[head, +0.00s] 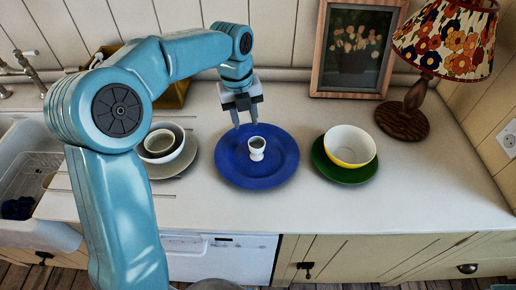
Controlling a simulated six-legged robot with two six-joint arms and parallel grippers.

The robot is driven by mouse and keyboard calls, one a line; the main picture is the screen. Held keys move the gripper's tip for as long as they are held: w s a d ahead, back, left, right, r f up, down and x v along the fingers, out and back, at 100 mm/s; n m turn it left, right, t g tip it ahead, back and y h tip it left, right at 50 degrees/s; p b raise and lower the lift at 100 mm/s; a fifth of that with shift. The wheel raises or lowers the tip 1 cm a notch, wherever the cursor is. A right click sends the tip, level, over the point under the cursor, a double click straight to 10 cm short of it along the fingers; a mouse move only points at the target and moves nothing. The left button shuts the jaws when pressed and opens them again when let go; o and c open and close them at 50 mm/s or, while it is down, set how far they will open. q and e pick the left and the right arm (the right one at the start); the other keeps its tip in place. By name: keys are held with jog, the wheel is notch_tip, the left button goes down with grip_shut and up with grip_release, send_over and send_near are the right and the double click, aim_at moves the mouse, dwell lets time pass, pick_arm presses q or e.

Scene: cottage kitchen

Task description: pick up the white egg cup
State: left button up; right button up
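The small white egg cup (257,149) stands upright on a round blue plate (284,172) in the middle of the counter. My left gripper (246,122) points down above the back part of the blue plate, behind and slightly left of the egg cup. Its two fingers are apart with nothing seen between them. The gripper looks clear of the egg cup. My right gripper does not show.
A yellow and white bowl (350,144) on a green plate (338,173) stands to the right. Nested bowls (163,143) on a plate stand left, partly behind my arm. A lamp (403,119) and picture frame (318,75) stand at the back. A sink (28,170) is far left.

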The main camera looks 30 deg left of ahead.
aim_at(249, 143)
pick_arm(q)
jog(key=f, duration=0.6)
jog(key=d+f+p, duration=0.1)
jog(key=f, duration=0.2)
jog(key=shift+w+f, duration=0.15)
jog(key=shift+f, duration=0.15)
jog(key=shift+r, duration=0.1)
grip_shut()
